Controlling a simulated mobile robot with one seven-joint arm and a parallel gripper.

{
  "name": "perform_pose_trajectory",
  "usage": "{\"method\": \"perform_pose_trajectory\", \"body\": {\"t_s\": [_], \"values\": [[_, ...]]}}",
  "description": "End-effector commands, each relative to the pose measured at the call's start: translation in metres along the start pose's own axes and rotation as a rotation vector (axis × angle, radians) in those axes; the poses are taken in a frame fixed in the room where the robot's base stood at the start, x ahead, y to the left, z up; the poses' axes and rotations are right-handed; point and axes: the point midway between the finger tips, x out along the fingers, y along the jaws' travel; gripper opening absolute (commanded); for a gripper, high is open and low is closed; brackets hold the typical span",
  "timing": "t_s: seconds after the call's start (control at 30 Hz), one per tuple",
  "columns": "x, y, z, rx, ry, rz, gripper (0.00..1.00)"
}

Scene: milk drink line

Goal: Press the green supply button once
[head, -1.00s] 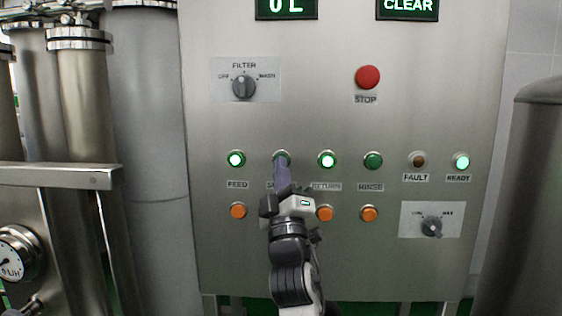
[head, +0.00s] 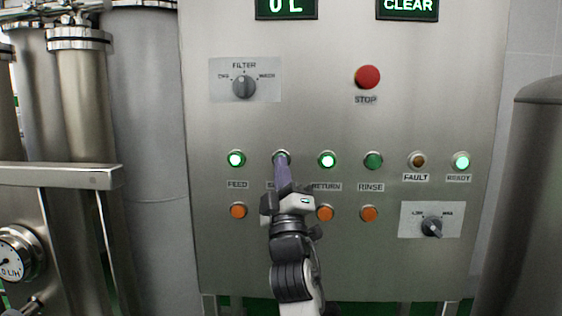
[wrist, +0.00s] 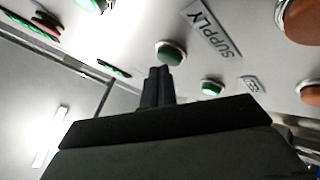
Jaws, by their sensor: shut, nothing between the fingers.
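The green supply button (head: 281,153) is in the upper button row, second from the left, mostly hidden behind my fingers in the head view. In the wrist view the supply button (wrist: 171,50) is an unlit-looking green dome beside its SUPPLY label (wrist: 212,30). My gripper (head: 282,161) is shut and empty, its tips pointing at the panel in front of the button. In the wrist view the fingertips (wrist: 159,72) sit just below the button's edge. I cannot tell whether they touch it.
The lit feed button (head: 236,159) and lit return button (head: 327,160) flank it closely. Orange buttons, such as the one under feed (head: 238,211), form a row below. A red stop button (head: 367,77) is higher up. A pipe frame (head: 60,176) stands left.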

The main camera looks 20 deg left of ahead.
Motion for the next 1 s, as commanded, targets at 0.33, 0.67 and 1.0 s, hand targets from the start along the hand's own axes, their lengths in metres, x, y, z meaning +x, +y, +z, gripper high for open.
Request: {"method": "perform_pose_trajectory", "body": {"t_s": [0.33,0.67,1.0], "values": [[0.0031,-0.0019,0.0021,0.000,0.000,0.000,0.00],[0.0054,-0.0038,0.0041,0.000,0.000,0.000,0.00],[0.0035,-0.0026,0.0029,0.000,-0.001,0.000,0.00]]}}
